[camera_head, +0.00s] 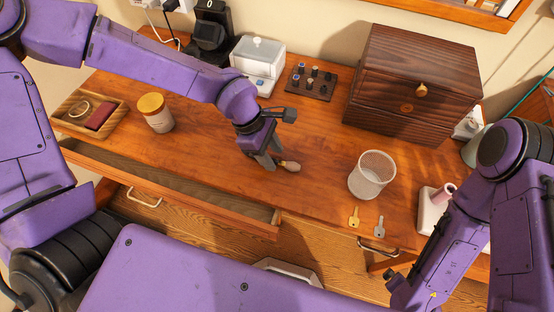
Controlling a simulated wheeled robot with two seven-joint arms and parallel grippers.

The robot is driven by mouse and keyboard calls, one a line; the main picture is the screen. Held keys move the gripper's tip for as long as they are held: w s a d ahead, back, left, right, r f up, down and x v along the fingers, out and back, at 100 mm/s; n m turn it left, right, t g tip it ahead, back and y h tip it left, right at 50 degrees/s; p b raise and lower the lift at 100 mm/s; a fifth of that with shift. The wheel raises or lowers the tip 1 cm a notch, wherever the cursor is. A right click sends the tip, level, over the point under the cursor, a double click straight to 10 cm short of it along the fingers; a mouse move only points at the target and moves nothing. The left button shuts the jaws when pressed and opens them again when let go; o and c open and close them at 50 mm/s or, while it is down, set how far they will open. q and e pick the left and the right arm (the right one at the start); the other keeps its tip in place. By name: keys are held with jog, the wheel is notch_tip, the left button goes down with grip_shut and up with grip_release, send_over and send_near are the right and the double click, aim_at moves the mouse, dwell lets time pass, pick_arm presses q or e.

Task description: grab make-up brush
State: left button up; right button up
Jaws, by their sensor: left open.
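The make-up brush (291,166) lies on the wooden tabletop near the middle, its pale tuft pointing right. Its left end is partly hidden at my left gripper's fingers. My left gripper (272,161) comes down from above with its fingers spread, right beside the brush's left end. I cannot tell whether the fingers touch the brush or straddle it. My right arm enters at the right and runs down past the bottom edge; its fingers are not visible.
A lidded jar (155,113) and a wooden tray (88,115) are at left. A dark wooden box (410,85) stands behind. An open drawer (175,184) juts out in front.

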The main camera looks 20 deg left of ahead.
pick_arm(q)
jog(key=shift+d+f, duration=0.35)
jog(key=shift+f, duration=0.25)
grip_shut()
